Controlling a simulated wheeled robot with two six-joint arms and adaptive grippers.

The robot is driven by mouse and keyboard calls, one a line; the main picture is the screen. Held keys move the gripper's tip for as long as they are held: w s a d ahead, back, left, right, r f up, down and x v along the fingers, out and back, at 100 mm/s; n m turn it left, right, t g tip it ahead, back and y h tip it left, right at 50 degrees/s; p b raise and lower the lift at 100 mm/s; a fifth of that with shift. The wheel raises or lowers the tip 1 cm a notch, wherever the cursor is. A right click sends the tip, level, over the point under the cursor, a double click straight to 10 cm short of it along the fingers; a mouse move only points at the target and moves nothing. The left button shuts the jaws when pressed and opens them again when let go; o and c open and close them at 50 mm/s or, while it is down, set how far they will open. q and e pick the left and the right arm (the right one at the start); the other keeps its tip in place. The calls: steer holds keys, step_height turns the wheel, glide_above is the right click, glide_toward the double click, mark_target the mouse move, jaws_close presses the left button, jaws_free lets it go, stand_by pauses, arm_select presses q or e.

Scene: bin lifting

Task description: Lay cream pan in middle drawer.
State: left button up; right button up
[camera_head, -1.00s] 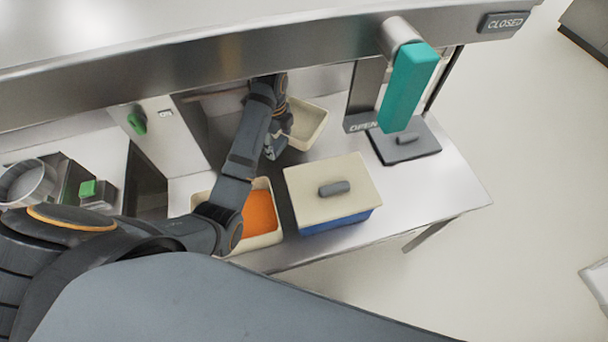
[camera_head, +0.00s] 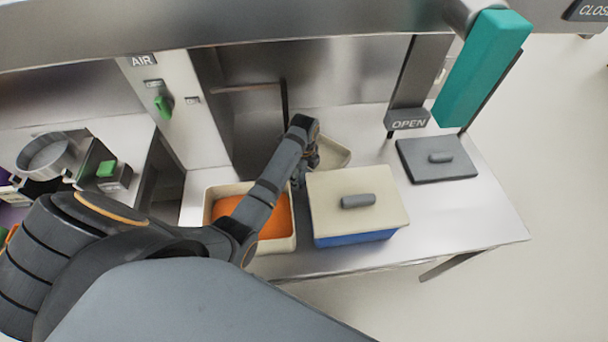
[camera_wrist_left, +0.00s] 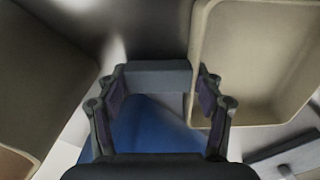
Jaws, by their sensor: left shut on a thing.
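The cream pan (camera_head: 335,150) is an empty, open, rounded container at the back of the steel table, behind the lidded box. My left gripper (camera_head: 305,165) is at its left front corner and shut on it; the arm hides part of the pan. In the left wrist view the pan (camera_wrist_left: 262,65) fills the upper right, with its wall beside one finger of the gripper (camera_wrist_left: 158,80). The exact grip on the rim is hard to see. I cannot make out a middle drawer. My right gripper is not in view.
A blue box with a cream lid (camera_head: 385,190) stands in front of the pan. A grey plate with a knob (camera_head: 420,170) lies right. A teal handle (camera_head: 480,70) hangs above. Clear table lies front right.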

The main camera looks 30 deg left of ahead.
arm_select(q)
steer(key=o, duration=1.3)
steer(key=shift+o, duration=0.2)
